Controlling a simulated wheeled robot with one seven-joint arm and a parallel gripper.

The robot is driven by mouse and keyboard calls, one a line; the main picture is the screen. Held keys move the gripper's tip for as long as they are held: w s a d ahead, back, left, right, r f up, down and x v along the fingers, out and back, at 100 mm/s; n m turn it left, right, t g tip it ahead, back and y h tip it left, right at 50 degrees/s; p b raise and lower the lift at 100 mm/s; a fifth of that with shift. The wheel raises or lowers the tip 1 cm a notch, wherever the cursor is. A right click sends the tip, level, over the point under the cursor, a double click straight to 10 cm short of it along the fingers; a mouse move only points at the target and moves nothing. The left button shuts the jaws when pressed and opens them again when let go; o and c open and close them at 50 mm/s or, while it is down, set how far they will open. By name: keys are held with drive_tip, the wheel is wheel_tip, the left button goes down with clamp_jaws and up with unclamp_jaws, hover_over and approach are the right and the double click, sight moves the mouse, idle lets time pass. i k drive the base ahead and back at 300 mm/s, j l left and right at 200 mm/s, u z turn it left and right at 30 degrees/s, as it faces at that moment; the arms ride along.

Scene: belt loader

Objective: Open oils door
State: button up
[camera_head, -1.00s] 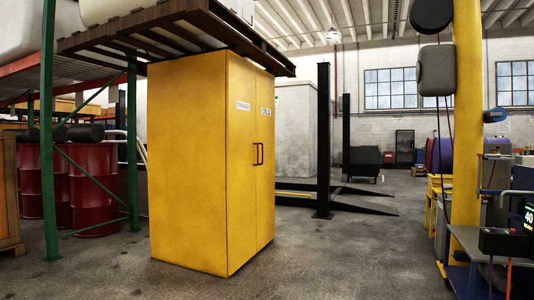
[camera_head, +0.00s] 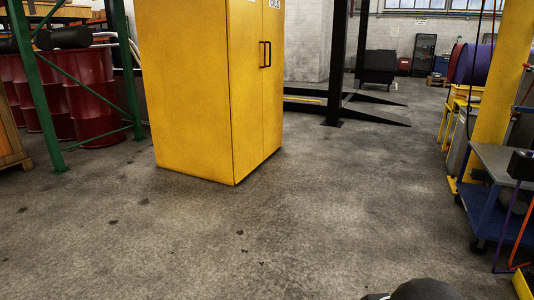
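A tall yellow cabinet (camera_head: 190,95) stands on the floor left of the middle, its top cut off by the frame. Its front faces right and has two narrow doors, both shut. The right-hand door, the oils door (camera_head: 274,110), bears a white label (camera_head: 275,4) that is partly cut off at the top. Two dark upright handles (camera_head: 265,54) sit side by side at the seam between the doors. My gripper is not in view; a dark rounded shape shows at the bottom edge, possibly part of my arm.
Concrete floor (camera_head: 290,220) in front of the cabinet is clear. A green rack post (camera_head: 38,90) and red drums (camera_head: 95,100) stand at left. A black lift post (camera_head: 335,65) with low ramps is behind. A blue cart (camera_head: 490,205) and yellow column (camera_head: 495,100) stand at right.

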sight(273, 11)
drive_tip(key=i, duration=3.45)
drive_tip(key=i+j, duration=0.1)
drive_tip(key=i, duration=1.65)
drive_tip(key=l+z, duration=0.05)
drive_tip(key=l, duration=0.05)
